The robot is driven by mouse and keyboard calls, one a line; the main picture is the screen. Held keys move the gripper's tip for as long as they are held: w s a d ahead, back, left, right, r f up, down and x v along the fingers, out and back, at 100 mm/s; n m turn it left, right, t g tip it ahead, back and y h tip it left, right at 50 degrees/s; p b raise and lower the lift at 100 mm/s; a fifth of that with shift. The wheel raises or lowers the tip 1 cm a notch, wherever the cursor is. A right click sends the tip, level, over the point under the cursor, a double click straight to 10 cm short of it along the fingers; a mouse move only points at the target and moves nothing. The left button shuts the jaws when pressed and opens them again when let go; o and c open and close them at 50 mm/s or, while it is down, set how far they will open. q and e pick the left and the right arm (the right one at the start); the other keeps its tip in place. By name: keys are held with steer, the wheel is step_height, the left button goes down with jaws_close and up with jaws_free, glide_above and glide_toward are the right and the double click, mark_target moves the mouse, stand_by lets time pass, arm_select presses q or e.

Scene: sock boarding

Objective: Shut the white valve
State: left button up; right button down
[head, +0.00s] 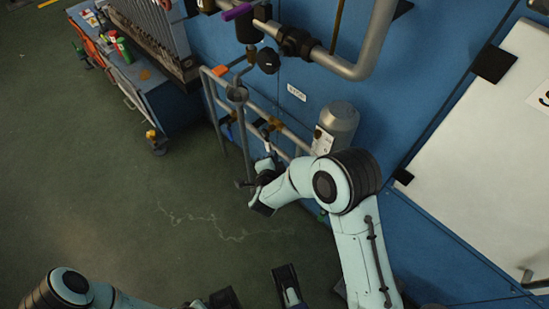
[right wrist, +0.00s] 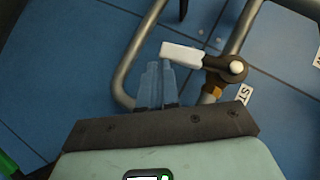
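The white valve's handle (right wrist: 181,54) is a short white lever on a black valve body (right wrist: 225,68) with a brass part below, on a grey pipe. In the head view the small white handle (head: 267,146) shows on the low pipework, just beyond my right gripper (head: 262,172). In the right wrist view my right gripper (right wrist: 158,66) has its two bluish fingers side by side, with no visible gap. Its tips are just below the lever's free end; whether they touch cannot be told. My left arm enters at the bottom left; its gripper is partly cut off and unclear.
A grey pipe frame (head: 240,95) stands by the blue wall, with a grey cylinder (head: 340,120) at its right. A black knob (head: 268,61) and a purple handle (head: 237,12) sit higher up. A tool cart (head: 160,95) stands at upper left. The green floor (head: 110,215) is clear.

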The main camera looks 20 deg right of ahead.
arm_select(q)
steer(key=shift+a+f, duration=0.15)
steer(key=shift+f, duration=0.05)
arm_select(e)
steer(key=shift+w+a+f, duration=0.25)
steer(key=shift+w+f, duration=0.25)
steer(key=shift+w, duration=0.15)
steer(key=shift+a, duration=0.1)
arm_select(q)
steer(key=shift+s, duration=0.15)
arm_select(e)
steer(key=shift+f, duration=0.1)
